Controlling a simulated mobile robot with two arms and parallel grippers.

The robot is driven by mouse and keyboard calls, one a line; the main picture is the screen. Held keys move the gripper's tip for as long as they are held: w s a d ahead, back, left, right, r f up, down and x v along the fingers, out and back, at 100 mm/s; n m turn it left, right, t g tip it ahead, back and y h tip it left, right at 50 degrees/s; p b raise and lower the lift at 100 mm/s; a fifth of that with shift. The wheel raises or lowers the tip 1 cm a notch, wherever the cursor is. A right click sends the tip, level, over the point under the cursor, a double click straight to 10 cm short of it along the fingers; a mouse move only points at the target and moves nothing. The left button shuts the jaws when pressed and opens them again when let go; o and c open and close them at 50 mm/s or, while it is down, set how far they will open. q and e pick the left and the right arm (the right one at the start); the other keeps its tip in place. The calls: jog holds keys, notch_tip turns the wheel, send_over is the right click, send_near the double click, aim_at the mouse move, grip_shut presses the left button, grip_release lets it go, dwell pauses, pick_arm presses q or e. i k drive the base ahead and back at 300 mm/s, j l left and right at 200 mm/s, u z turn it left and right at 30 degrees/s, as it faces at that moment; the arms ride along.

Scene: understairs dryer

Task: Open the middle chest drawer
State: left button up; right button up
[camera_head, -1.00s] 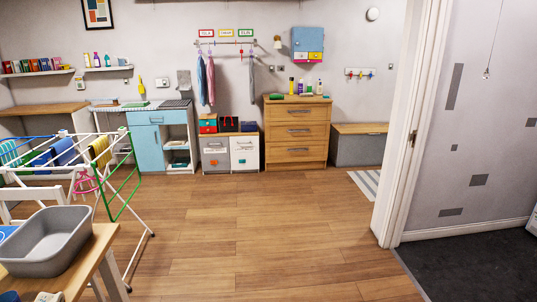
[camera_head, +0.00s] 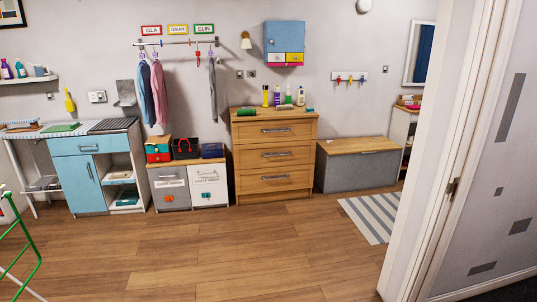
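The wooden chest of drawers (camera_head: 240,157) stands against the back wall, near the middle of the view. It has three stacked drawers, each with a metal bar handle, and all look shut. The middle drawer (camera_head: 256,155) has its handle (camera_head: 276,154) at its centre. Several bottles and small items stand on the chest's top. The chest is some way off across open floor. Neither of my grippers is in view.
Left of the chest are low bins (camera_head: 188,188) with bags on top. Right is a grey storage bench (camera_head: 345,172) and a striped rug (camera_head: 371,218). A white door frame (camera_head: 438,150) stands at the right. A drying rack (camera_head: 22,250) edges in at left. The middle floor is clear.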

aim_at(284, 153)
jog(key=i, duration=2.45)
